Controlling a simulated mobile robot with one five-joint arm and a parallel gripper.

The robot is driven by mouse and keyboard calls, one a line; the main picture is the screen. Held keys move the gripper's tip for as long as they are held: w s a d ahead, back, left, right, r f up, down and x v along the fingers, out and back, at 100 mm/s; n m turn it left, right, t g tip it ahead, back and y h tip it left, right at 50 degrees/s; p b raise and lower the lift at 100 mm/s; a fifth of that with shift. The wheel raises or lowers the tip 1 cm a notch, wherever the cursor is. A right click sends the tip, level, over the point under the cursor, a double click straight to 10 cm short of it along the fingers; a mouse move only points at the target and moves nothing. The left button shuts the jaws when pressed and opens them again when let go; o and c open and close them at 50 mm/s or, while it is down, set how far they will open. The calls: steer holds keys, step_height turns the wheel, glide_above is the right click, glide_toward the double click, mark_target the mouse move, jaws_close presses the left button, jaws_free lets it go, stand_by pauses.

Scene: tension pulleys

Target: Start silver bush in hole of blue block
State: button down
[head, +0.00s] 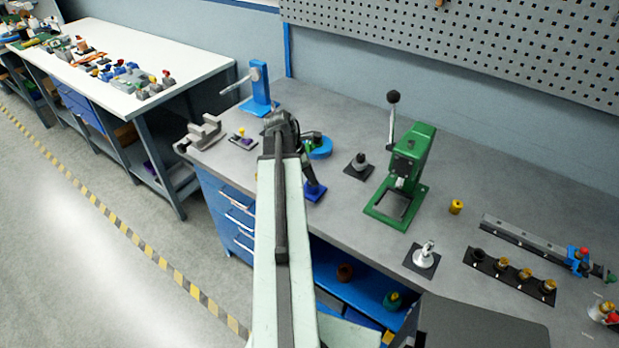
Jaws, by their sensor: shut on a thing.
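My arm reaches up the middle of the head view and bends down at a dark joint over the workbench. My gripper (311,179) is small and partly hidden behind the arm; it is shut, down at a blue block (315,193) on the bench top. The silver bush cannot be made out; it is hidden at the jaws. Whether the bush touches the block or sits in its hole cannot be told.
A blue round base (320,150) stands just behind the gripper. A green lever press (403,175) and a dark square base with a grey post (358,166) are to the right. A blue stand (260,92) and a grey vise (205,133) are to the left.

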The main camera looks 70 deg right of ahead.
steer(key=shift+f, duration=0.1)
stand_by(0.5)
steer(key=shift+f+b, duration=0.2)
steer(key=shift+b, duration=0.1)
steer(key=shift+d+r+p, duration=0.1)
steer(key=shift+r+p, duration=0.25)
stand_by(0.8)
steer(key=c, duration=1.2)
jaws_free()
steer(key=shift+o, duration=0.2)
steer(key=p+v, duration=0.7)
steer(key=v, duration=0.1)
